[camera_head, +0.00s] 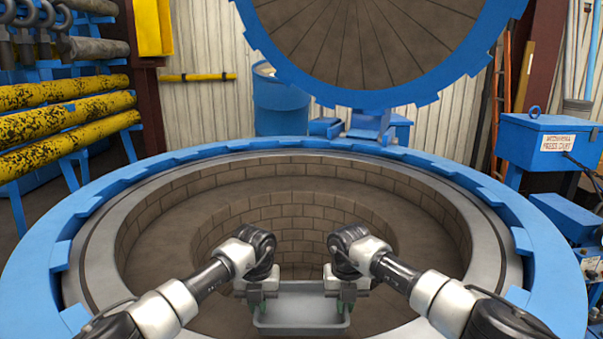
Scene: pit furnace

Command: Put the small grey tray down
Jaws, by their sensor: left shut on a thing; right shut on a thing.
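The small grey tray (301,306) is at the bottom middle of the head view, over the open brick-lined pit. It looks empty and about level. My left gripper (257,297) is shut on the tray's left end. My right gripper (345,296) is shut on its right end. The fingers are partly hidden under my wrists. I cannot tell how high the tray is above the pit's inner ledge.
The pit's blue toothed rim (90,196) surrounds the brick wall (300,170). The round blue lid (380,45) stands raised behind it. A blue barrel (281,102) is at the back. Yellow bars (65,125) are racked at left. A blue control box (548,143) is at right.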

